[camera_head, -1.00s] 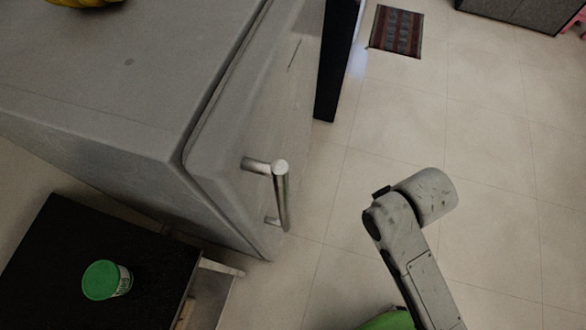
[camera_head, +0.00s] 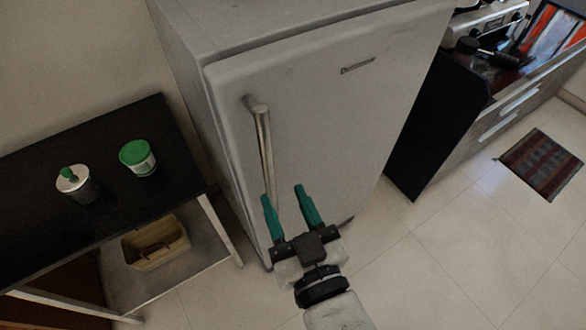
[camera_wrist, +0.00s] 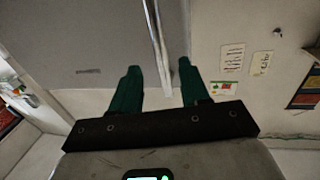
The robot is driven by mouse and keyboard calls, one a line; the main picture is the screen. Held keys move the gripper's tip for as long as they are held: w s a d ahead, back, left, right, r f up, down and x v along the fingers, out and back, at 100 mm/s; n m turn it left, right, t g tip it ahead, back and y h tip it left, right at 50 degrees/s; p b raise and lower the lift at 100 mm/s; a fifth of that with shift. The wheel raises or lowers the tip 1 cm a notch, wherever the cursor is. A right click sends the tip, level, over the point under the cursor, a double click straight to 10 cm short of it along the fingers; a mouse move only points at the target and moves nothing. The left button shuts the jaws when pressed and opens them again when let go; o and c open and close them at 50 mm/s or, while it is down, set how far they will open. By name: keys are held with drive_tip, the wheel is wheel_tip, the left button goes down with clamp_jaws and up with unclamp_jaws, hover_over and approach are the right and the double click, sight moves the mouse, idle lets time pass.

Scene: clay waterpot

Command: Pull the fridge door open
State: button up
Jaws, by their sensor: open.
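The grey fridge (camera_head: 180,40) stands in the middle of the head view, and its door (camera_head: 325,120) looks shut. A long silver bar handle (camera_head: 263,135) runs down the door's left side. My gripper (camera_head: 283,194) is open, its two green fingers pointing at the door near the handle's lower part. In the wrist view, the handle (camera_wrist: 155,40) runs down between the directions of the two fingers of my gripper (camera_wrist: 158,66). I cannot tell whether either finger touches it. The handle's lower end is partly hidden by the left finger.
A black-topped table (camera_head: 40,160) stands left of the fridge, with a green-lidded tub (camera_head: 138,158) and a jar (camera_head: 73,184) on it. A basket (camera_head: 155,245) sits on its lower shelf. A counter (camera_head: 510,110) is at right. The floor before the fridge is clear.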

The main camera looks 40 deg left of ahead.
sight(269, 161)
drive_tip(key=p+x, duration=0.1)
drive_tip(key=x, duration=0.9)
drive_tip(key=shift+w+a+p, duration=0.1)
drive_tip(key=shift+w+p, duration=0.05)
drive_tip(key=shift+p, duration=0.25)
drive_tip(key=shift+c, duration=0.3)
clamp_jaws()
